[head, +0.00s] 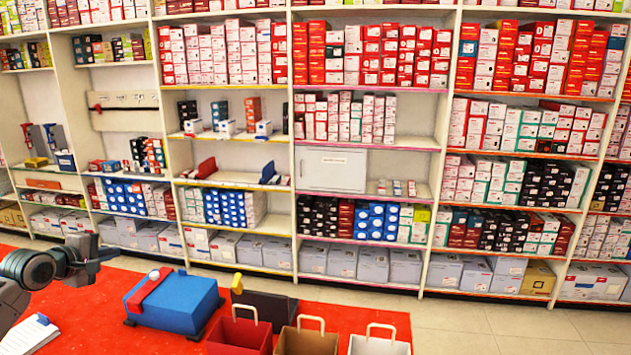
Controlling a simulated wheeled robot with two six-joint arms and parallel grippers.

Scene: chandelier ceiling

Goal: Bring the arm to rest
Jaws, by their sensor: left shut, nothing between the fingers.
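My left arm comes in from the left edge in the head view. My left gripper (103,254) is at its end, held above the red surface. It is shut and empty, and it touches nothing that I can see. My right arm and gripper are not in view.
A blue box-like object (175,302) with a red strip lies on the red surface (75,310). Three handled bags, red (238,338), brown (308,343) and white (378,346), stand at the front. A clipboard (28,335) lies front left. Stocked shelves (365,145) fill the back.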

